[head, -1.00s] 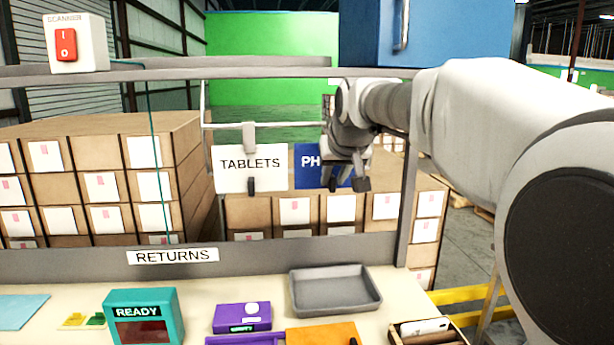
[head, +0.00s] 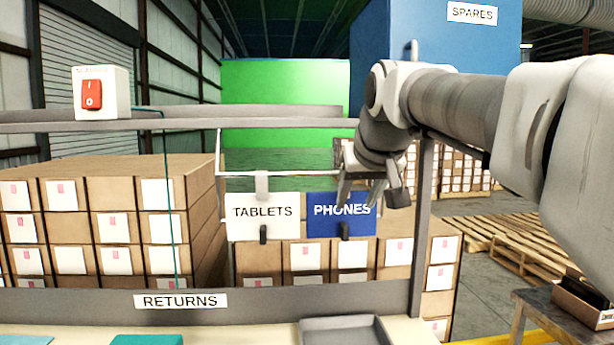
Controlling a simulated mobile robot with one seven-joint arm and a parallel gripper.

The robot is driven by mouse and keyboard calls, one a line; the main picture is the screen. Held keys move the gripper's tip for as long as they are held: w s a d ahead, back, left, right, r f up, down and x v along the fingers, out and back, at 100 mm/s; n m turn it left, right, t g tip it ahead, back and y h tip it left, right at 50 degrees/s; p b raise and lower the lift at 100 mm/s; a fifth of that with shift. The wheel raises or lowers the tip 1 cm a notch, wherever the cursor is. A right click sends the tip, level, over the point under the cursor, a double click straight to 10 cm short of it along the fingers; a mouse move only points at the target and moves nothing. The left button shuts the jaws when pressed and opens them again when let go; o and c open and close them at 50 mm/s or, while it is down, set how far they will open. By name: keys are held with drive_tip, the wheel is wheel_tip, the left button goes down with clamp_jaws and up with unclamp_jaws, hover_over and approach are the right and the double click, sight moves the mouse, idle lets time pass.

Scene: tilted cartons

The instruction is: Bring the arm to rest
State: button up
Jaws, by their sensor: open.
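My gripper (head: 368,203) hangs at the end of my arm, right of the middle of the head view, with its fingers pointing down. Its two fingers are spread apart and nothing is between them. In the picture it overlaps the upper right of the blue PHONES sign (head: 326,226); I cannot tell the gap in depth. My arm comes in from the right edge, raised above the table.
A white TABLETS sign (head: 262,212) hangs beside the PHONES sign. A grey rail marked RETURNS (head: 182,301) runs along the table's back. A grey tray (head: 343,329) lies on the table. A scanner switch box (head: 101,92) sits on the upper rail. Stacked cartons (head: 119,232) stand behind.

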drive_tip(key=v, duration=0.6)
drive_tip(key=s+f+g, duration=0.1)
drive_tip(key=s+f, duration=0.9)
drive_tip(key=f, duration=0.3)
drive_tip(key=s+f+g, duration=0.2)
drive_tip(key=s+f, duration=0.8)
drive_tip(key=f, duration=0.4)
drive_tip(key=shift+s+f+g, duration=0.25)
drive_tip(key=shift+f+g, duration=0.05)
